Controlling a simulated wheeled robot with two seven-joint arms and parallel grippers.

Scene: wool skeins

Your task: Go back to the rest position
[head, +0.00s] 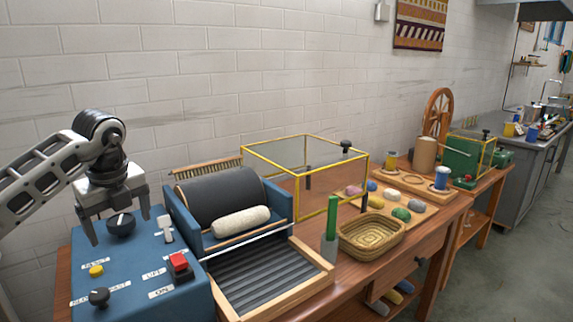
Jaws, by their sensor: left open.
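My left gripper (117,218) is in the head view at the left, with its fingers apart and pointing down. It is empty and hangs over the blue control box (135,285), by the upper black knob (121,224); I cannot tell whether it touches the knob. My right gripper is not in view. A white wool roll (240,221) lies in front of the dark drum (219,196) of the blue machine, to the right of the gripper.
A yellow-framed clear cover (306,153) stands behind and right of the drum. A ribbed tray (266,273), a green-handled tool (329,236) and an empty-looking basket (371,234) are in front. Colored wool balls (401,214) sit on a board to the right. Air above the table's middle is clear.

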